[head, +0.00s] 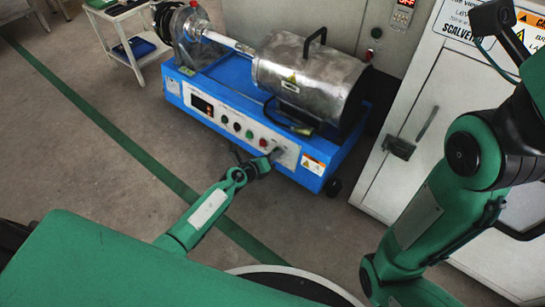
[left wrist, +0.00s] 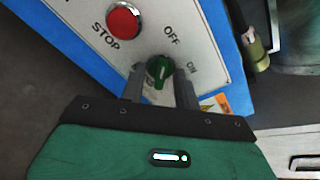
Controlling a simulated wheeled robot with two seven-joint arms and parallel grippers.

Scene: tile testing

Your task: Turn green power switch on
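The green power switch (left wrist: 159,71) is a rotary knob on the front panel of a blue machine. The labels OFF and ON are printed above it and to its upper right. Its white mark looks closer to OFF, but is small. My left gripper (left wrist: 160,80) has one finger on each side of the knob, with the fingertips at the panel. Whether the fingers touch the knob is unclear. In the head view my left gripper (head: 275,155) reaches the panel's right end and hides the knob. My right arm is at the right, its fingers not seen.
A red STOP button (left wrist: 123,20) sits left of the knob. The blue machine (head: 232,88) carries a metal cylinder (head: 305,82). A white cabinet (head: 425,110) stands to the right and a small white table (head: 125,35) at the back left. Open floor lies at the left.

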